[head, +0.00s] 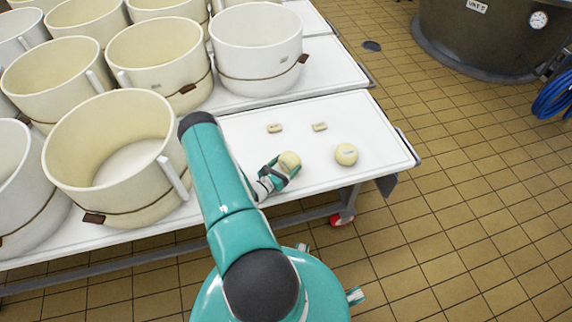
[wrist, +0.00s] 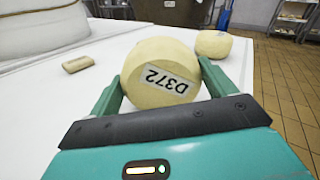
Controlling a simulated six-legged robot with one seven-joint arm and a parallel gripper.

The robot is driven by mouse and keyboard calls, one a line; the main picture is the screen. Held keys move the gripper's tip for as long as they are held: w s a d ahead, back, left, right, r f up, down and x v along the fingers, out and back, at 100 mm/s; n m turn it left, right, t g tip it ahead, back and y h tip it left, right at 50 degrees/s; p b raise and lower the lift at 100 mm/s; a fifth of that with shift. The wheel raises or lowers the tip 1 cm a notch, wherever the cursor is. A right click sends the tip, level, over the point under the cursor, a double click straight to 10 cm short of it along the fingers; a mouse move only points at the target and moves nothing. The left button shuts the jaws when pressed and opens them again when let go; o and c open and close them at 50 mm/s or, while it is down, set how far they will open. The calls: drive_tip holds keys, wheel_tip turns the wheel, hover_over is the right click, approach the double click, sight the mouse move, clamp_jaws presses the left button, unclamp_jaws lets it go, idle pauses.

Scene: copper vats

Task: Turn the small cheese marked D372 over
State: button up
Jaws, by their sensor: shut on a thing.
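The small cheese marked D372 (wrist: 153,62) is pale yellow and round, with a white label whose black text faces the wrist camera, tilted. My gripper (wrist: 160,92) has a finger on each side of the cheese and is shut on it. In the head view the same cheese (head: 289,161) is in my gripper (head: 281,170) over the white table (head: 240,130). I cannot tell whether it touches the table top.
A second small cheese (head: 346,154) sits to the right on the table. Two small pale blocks (head: 275,128) (head: 320,126) lie behind. Several large cream tubs (head: 112,165) with straps crowd the left. Bare table surrounds the cheese, and the table's edge is at the right.

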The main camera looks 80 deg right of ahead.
sight(285, 160)
drive_tip(key=o, duration=1.3)
drive_tip(key=shift+w+r, duration=0.1)
drive_tip(key=shift+r, duration=0.3)
wheel_tip(285, 160, up, 3)
drive_tip(key=shift+f, duration=0.15)
drive_tip(key=s+a+r, duration=0.1)
drive_tip(key=a+r, duration=0.2)
drive_tip(key=a, duration=0.1)
drive_tip(key=s+a+r, duration=0.1)
drive_tip(key=a+r, duration=0.2)
drive_tip(key=a, duration=0.2)
drive_tip(key=s+a+r, duration=0.1)
drive_tip(key=a+r, duration=0.2)
drive_tip(key=a, duration=0.1)
drive_tip(key=shift+a+r, duration=0.25)
drive_tip(key=shift+a, duration=0.1)
